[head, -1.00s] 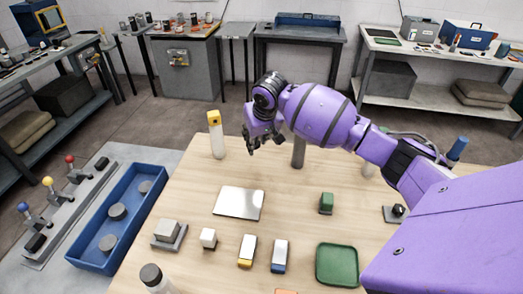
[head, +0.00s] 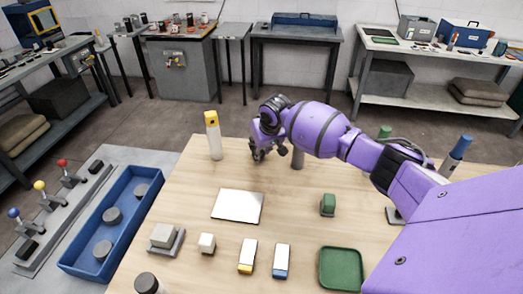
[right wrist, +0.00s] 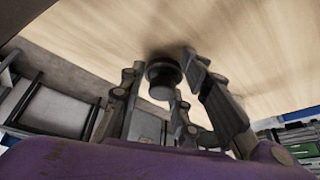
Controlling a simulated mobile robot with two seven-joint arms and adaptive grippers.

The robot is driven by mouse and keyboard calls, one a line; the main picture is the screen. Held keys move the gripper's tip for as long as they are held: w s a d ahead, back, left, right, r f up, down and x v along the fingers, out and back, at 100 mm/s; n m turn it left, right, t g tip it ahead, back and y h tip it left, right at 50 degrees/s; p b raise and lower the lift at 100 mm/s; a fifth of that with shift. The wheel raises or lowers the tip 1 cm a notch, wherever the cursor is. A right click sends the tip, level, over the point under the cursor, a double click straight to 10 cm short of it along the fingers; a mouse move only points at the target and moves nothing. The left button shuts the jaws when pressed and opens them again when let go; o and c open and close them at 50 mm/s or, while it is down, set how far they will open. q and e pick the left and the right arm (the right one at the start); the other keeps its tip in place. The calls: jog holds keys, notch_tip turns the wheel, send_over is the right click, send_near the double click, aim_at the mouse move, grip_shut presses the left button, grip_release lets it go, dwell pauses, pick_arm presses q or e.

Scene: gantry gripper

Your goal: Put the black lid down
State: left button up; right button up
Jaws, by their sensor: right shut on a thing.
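My right gripper (head: 268,152) is over the far part of the wooden table, between the white bottle with a yellow cap and a grey cylinder. In the right wrist view my right gripper (right wrist: 165,85) is shut on the small, round black lid (right wrist: 162,74). The lid is close to the table surface; I cannot tell whether it touches. In the head view the fingers hide the lid. My left gripper is not in view.
The yellow-capped bottle (head: 213,135) stands left of the gripper, and the grey cylinder (head: 297,158) stands close on its right. A white plate (head: 238,206), small blocks and a green tray (head: 341,268) lie nearer. A blue bin (head: 82,262) is at left.

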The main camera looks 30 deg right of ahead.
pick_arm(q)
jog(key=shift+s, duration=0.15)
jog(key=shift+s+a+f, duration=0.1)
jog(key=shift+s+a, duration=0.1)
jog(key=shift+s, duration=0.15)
pick_arm(e)
jog(key=shift+f, duration=0.55)
jog(key=shift+s, duration=0.1)
